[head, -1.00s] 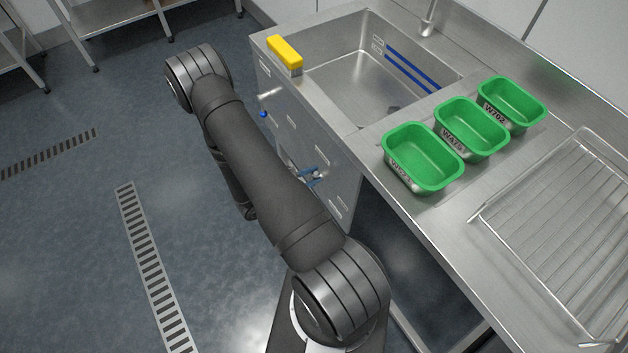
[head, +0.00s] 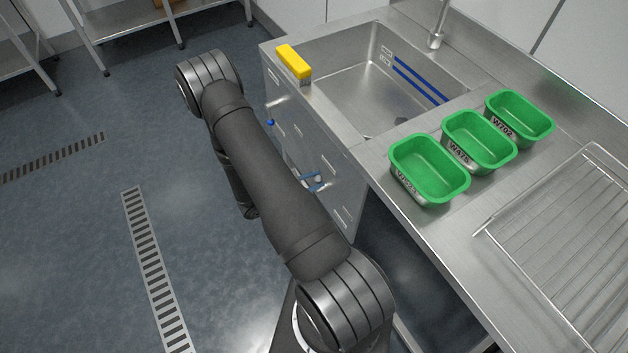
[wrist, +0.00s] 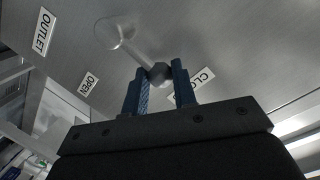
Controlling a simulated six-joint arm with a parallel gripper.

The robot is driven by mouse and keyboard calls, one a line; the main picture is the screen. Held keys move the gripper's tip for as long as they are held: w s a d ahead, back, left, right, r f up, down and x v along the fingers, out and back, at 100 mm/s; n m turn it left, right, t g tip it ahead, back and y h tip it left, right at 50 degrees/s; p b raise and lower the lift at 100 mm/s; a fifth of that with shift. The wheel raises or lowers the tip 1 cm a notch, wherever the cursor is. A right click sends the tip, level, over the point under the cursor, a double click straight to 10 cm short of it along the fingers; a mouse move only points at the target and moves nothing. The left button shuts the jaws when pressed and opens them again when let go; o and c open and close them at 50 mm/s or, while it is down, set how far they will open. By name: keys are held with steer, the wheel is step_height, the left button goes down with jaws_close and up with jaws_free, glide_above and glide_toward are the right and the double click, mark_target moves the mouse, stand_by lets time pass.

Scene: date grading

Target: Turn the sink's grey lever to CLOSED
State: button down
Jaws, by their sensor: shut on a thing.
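The grey lever (wrist: 145,58) is on the sink's steel front panel in the wrist view, its round pivot at the upper left and its knob (wrist: 160,73) at the lower right. My gripper (wrist: 160,82) has its blue fingers on either side of the knob and is shut on it. The lever points close to the CLOSED label (wrist: 205,77), which the right finger partly hides. The OPEN label (wrist: 89,85) is farther left. In the head view, blue fingertips (head: 313,182) show beside the front panel (head: 300,145); my arm hides much there.
An OUTLET label (wrist: 43,30) is at the wrist view's upper left. Another handle with a blue knob (head: 270,122) sticks out of the front panel. The floor at left is open.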

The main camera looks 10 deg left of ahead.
steer(key=c, duration=1.2)
jaws_free()
steer(key=shift+w+a+f, duration=0.1)
steer(key=shift+a, duration=0.1)
steer(key=shift+o, duration=0.2)
steer(key=shift+d, duration=0.1)
steer(key=v, duration=1.7)
steer(key=x, duration=1.7)
